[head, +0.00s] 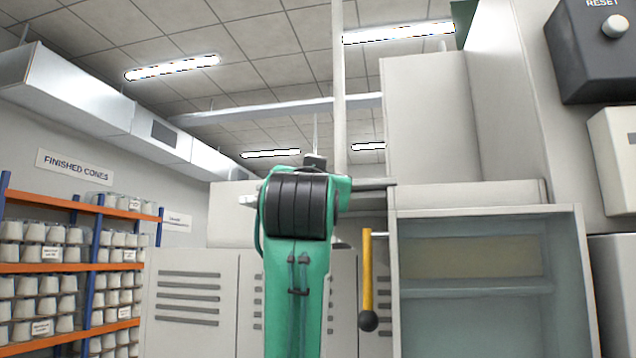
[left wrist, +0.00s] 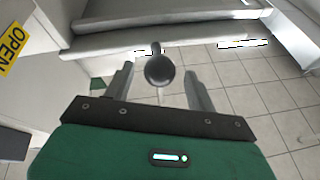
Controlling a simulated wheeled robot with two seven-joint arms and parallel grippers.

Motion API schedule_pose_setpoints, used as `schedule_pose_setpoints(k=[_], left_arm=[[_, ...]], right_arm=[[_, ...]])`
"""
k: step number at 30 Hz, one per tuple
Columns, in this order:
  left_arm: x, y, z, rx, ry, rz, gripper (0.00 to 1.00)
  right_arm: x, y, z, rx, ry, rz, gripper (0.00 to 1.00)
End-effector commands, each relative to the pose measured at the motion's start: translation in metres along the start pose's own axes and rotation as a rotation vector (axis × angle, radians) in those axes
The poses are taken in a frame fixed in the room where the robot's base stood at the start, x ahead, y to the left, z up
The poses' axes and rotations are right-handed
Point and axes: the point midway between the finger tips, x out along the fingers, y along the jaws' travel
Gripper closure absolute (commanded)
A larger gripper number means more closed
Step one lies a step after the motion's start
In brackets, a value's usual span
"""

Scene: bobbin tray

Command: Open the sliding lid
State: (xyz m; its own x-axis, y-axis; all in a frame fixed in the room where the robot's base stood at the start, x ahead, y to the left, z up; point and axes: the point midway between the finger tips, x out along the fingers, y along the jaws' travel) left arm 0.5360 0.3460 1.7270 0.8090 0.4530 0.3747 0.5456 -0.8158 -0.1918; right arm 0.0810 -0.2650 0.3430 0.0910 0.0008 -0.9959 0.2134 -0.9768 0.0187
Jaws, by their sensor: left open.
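My left gripper (head: 380,184) is raised in front of the pale machine, with its fingers toward the right. In the left wrist view its two fingers (left wrist: 158,88) are apart, and a dark round knob (left wrist: 159,71) on a short dark stem appears between them. No contact shows, and I cannot tell how deep the knob sits. This knob is not clear in the head view. A pale panel edge (left wrist: 165,38) runs behind it; I cannot tell for sure whether it is the sliding lid. A yellow OPEN label (left wrist: 12,46) is at the left. My right gripper is not in view.
A yellow lever (head: 367,275) with a black ball end hangs just below the left gripper. A glass-fronted cabinet (head: 391,275) stands to its right. A dark RESET box (head: 590,60) is at the upper right. Racks of cones (head: 60,268) stand far left.

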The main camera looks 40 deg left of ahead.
Motion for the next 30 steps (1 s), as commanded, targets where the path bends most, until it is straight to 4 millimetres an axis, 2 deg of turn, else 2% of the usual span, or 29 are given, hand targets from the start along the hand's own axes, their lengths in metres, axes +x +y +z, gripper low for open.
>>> schedule_pose_setpoints(k=[1, 8, 10, 15, 20, 30], left_arm=[[-0.014, 0.001, 0.003, -0.002, 0.005, 0.001, 0.43], [-0.068, 0.001, 0.004, -0.003, 0.004, 0.002, 0.43], [-0.082, 0.001, 0.003, -0.002, 0.004, 0.002, 0.43], [-0.105, 0.000, 0.002, -0.002, 0.001, 0.001, 0.43], [-0.114, 0.000, 0.002, 0.000, -0.001, 0.001, 0.43], [-0.114, 0.000, 0.001, 0.000, -0.002, 0.001, 0.43]], right_arm=[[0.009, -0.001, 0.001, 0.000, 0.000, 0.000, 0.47], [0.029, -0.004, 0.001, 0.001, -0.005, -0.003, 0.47], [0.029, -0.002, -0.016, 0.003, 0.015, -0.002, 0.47], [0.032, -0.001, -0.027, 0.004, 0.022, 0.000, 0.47], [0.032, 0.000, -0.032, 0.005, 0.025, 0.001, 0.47], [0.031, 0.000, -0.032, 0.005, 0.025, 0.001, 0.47]])
